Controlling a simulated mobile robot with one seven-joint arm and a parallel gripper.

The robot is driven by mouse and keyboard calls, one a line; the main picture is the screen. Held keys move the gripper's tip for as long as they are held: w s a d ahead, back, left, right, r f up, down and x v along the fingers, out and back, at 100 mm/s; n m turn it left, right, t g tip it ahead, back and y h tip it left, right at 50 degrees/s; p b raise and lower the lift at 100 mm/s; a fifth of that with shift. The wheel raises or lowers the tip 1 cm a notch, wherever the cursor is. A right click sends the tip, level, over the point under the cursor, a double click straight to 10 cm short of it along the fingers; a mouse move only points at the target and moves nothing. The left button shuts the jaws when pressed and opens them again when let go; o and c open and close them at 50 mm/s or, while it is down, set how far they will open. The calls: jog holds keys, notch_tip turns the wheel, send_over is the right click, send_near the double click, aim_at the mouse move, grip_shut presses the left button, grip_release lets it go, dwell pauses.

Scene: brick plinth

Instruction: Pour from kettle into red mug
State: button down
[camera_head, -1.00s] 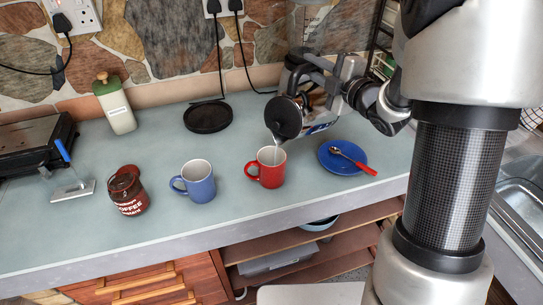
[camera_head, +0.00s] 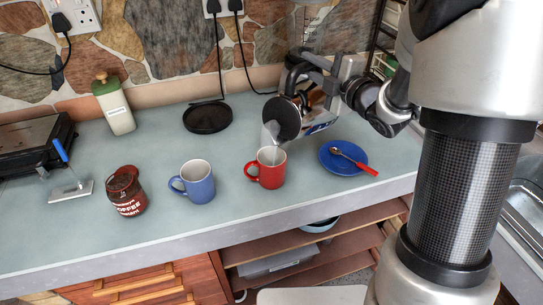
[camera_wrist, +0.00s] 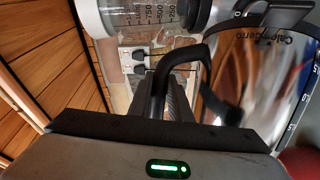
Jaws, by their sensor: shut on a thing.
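The red mug (camera_head: 267,174) stands upright near the counter's front edge, its handle to the left. The kettle (camera_head: 286,118) is shiny metal with a dark round top and hangs tilted above the mug, its spout pointing down over the mug's opening. I cannot tell for sure whether liquid is running out. My gripper (camera_wrist: 176,92) is shut on the kettle's black handle in the wrist view, with the kettle's shiny body (camera_wrist: 262,75) to the right. In the head view, the wrist and kettle partly hide the grip.
A blue mug (camera_head: 197,184) stands left of the red mug. A blue saucer (camera_head: 333,162) with a red-handled spoon (camera_head: 352,158) lies to the right. A coffee jar (camera_head: 126,193) stands farther left. A black round base (camera_head: 208,119) sits behind, with clear counter around it.

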jog(key=shift+s+a+r+n+b, duration=0.4)
jog(key=shift+s+a+r+b, duration=0.4)
jog(key=shift+b, duration=0.2)
dwell(2.3)
jog(key=shift+d, duration=0.1)
